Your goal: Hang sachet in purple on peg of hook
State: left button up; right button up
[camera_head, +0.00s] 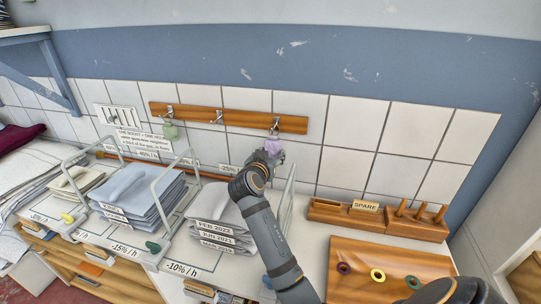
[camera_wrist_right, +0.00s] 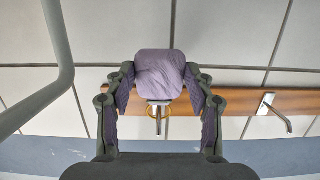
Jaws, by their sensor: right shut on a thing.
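The purple sachet (camera_head: 273,147) is at the right end of the wooden hook rail (camera_head: 245,121), just below the right hook (camera_head: 274,127). My right gripper (camera_head: 262,159) is shut on it. In the right wrist view the sachet (camera_wrist_right: 160,74) sits between the fingertips of my right gripper (camera_wrist_right: 160,82). The middle hook (camera_head: 219,117) is bare. My left gripper is out of view.
A green sachet (camera_head: 170,132) hangs on the left hook. Folded linen stacks (camera_head: 215,222) stand between metal rails on the shelf below. A wooden board (camera_head: 385,262) with several rings and a "SPARE" block (camera_head: 378,217) lie to the right. Tiled wall is behind the rail.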

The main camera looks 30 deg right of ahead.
jog(key=o, duration=1)
notch_tip(320, 180, up, 10)
